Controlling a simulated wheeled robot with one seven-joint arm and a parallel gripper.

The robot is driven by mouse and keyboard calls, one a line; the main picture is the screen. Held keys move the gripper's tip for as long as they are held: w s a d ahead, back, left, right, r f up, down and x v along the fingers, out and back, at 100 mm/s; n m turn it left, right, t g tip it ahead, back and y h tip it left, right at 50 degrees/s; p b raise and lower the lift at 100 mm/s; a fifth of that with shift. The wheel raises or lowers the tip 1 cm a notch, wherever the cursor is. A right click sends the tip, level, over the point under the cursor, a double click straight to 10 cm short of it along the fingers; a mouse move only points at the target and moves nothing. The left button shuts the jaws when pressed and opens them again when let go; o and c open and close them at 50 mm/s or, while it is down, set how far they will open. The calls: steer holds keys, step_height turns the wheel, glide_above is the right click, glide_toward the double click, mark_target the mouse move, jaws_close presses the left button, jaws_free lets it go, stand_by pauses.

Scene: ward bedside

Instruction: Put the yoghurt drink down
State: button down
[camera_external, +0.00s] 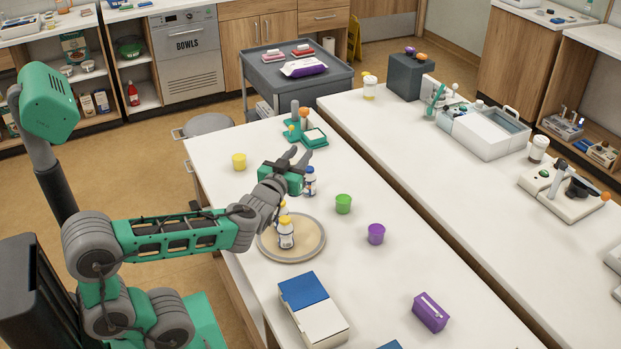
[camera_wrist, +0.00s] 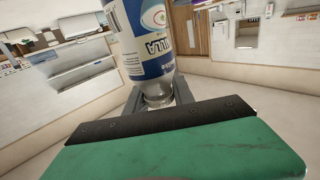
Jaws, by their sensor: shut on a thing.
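The yoghurt drink, a white and blue bottle (camera_external: 310,182), is at my gripper (camera_external: 298,157), over the middle of the white table (camera_external: 225,205). In the wrist view the bottle (camera_wrist: 145,40) stands large between the fingers, its narrow clear end (camera_wrist: 158,92) close to them. My gripper is shut on it. I cannot tell whether the bottle's base touches the table. Two similar white bottles with yellow caps (camera_external: 286,234) stand on a round tray (camera_external: 305,255) nearer the camera, one partly hidden behind the other.
A green cup (camera_external: 343,204) and a purple cup (camera_external: 376,234) stand right of the bottle; a yellow cup (camera_external: 239,162) is left. A green stand (camera_external: 314,138) is behind my gripper. A blue-white box (camera_external: 313,310) and purple box (camera_external: 430,312) lie nearer the camera.

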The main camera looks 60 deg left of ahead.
step_height(320, 180, down, 8)
steer(key=shift+b, duration=0.35)
steer(key=shift+s+f, duration=0.1)
steer(key=shift+f, duration=0.1)
steer(key=shift+f+b, duration=0.3)
steer(key=shift+b, duration=0.2)
steer(key=shift+f+b, duration=0.3)
steer(key=shift+b, duration=0.1)
steer(key=c, duration=1.1)
jaws_free()
steer(key=shift+r, duration=0.2)
